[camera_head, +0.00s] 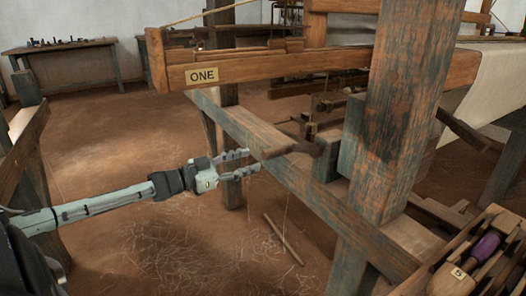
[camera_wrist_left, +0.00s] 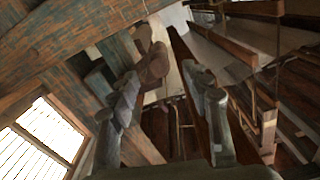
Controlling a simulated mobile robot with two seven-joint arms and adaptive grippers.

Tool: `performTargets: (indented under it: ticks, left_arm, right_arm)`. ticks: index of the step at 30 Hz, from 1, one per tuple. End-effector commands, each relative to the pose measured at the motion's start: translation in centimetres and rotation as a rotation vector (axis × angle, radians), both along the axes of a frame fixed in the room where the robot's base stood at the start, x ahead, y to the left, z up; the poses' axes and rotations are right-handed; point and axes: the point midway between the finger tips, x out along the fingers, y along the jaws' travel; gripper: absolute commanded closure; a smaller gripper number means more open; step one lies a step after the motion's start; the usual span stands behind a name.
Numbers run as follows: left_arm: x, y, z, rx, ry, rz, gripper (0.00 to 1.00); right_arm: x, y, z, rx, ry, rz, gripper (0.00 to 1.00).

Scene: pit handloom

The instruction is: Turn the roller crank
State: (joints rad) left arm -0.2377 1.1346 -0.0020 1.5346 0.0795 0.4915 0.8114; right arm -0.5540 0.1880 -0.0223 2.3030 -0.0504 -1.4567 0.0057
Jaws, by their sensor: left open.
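The roller crank (camera_head: 283,149) is a dark wooden arm at the end of the roller, beside the loom's slanting side rail. My left gripper (camera_head: 248,164) reaches in from the left, its two fingers open and pointing at the crank. The fingertips are just left of the crank's near end, with a small gap that is hard to judge. In the left wrist view the open gripper (camera_wrist_left: 168,100) shows a rounded brown wooden end (camera_wrist_left: 153,65), likely the crank, ahead near the left fingertip. Nothing is held. My right gripper is out of view.
A thick post (camera_head: 410,100) stands right of the crank. A slanting rail (camera_head: 320,205) passes below. A tray with a purple bobbin (camera_head: 485,247) is at lower right.

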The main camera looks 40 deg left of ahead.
Motion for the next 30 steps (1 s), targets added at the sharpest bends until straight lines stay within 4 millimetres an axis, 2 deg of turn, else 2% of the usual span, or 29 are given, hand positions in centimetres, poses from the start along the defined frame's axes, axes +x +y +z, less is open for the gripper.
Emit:
performTargets:
  ticks: [18,30]
  left_arm:
    - [6.3,-2.6,0.1,-0.002,-0.003,0.000,0.52]
    - [7.1,-2.9,0.0,0.000,0.000,0.000,0.52]
  right_arm:
    - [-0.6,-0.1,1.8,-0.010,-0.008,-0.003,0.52]
    - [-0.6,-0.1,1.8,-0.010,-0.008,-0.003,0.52]
